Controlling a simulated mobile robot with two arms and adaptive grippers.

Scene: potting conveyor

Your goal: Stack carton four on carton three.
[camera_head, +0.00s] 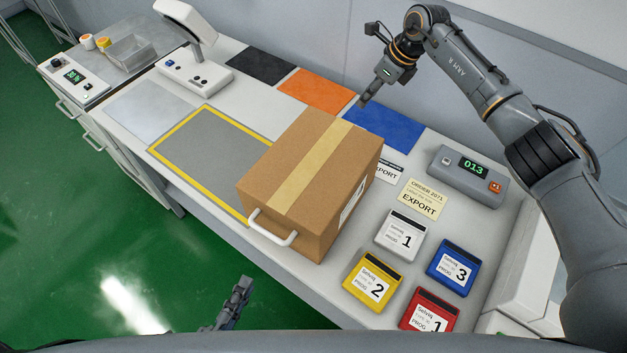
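One closed brown cardboard carton (285,180) with a tan tape strip and a white handle (271,228) stands on the bench. It overlaps the right end of a yellow-edged grey mat (200,150). A white label is on its right side; no carton number is readable, and I see no second carton. My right gripper (364,101) hangs behind the carton near the blue pad, apart from the carton; its finger opening is unclear. My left gripper (243,284) shows as a small dark shape at the bottom, in front of the bench, and its opening is hidden.
Black (261,67), orange (315,91) and blue (382,127) pads lie along the back. A display box reading 013 (468,175), EXPORT cards (422,199) and several numbered boxes (372,281) occupy the right. A scanner-like device (194,74) stands left. The grey mat's left part is clear.

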